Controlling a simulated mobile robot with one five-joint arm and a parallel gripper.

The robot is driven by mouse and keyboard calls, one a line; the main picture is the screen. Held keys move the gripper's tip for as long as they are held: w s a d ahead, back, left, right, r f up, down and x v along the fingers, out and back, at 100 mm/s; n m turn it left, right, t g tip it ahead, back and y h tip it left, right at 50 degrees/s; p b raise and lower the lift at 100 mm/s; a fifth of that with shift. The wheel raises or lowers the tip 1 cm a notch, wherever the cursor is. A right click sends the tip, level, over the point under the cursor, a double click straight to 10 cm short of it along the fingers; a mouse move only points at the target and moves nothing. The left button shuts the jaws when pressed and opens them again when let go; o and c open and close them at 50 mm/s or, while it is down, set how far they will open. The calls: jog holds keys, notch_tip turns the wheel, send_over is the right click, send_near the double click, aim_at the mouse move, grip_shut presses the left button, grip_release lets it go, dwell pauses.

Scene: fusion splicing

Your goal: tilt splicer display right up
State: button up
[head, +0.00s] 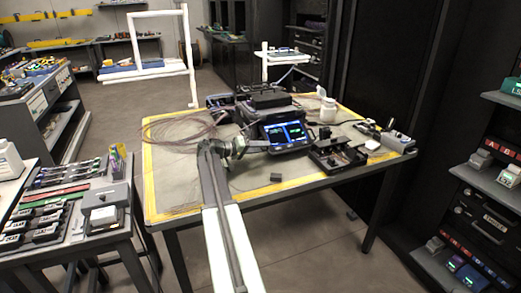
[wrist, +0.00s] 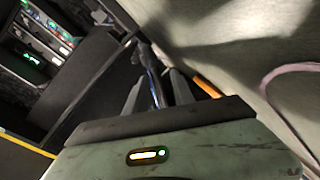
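The splicer (head: 262,108) stands on the table, a dark boxy machine. Its display (head: 287,134) faces the front, tilted, with lit blue panels. My gripper (head: 243,146) is at the display's left edge in the head view. In the wrist view my gripper (wrist: 157,90) has its two fingers apart. A thin bluish edge, apparently the display (wrist: 153,84), shows between them, with a gap visible on at least one side. Whether either finger touches it cannot be told.
A black device (head: 338,154) sits right of the display, and a white bottle (head: 328,108) stands behind. A small dark block (head: 276,177) lies on the mat in front. Loose fibre coils (head: 175,127) lie at left. The front of the mat is mostly clear.

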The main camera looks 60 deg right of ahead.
grip_shut()
jog(key=shift+w+a, duration=0.1)
dwell(1.2)
